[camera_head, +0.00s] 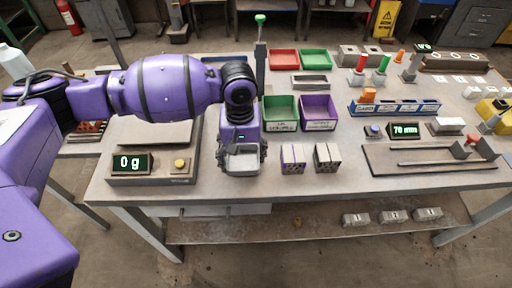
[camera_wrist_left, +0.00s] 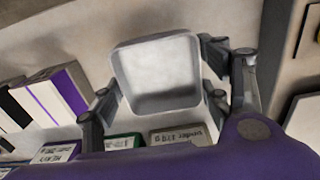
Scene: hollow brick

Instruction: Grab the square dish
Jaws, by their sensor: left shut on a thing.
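The square dish (camera_head: 244,158) is light grey metal with a raised rim. My left gripper (camera_head: 242,150) is shut on it, near the front edge of the workbench. In the left wrist view the dish (camera_wrist_left: 158,75) sits between the fingers of my left gripper (camera_wrist_left: 160,97), which press on its two sides. I cannot tell whether the dish's underside touches the bench. My right gripper is in neither view.
A scale (camera_head: 150,165) reading "0 g" stands left of the dish. Two hollow bricks (camera_head: 292,160) (camera_head: 327,158) stand just to the right. A green bin (camera_head: 281,112) and a purple bin (camera_head: 318,112) are behind them.

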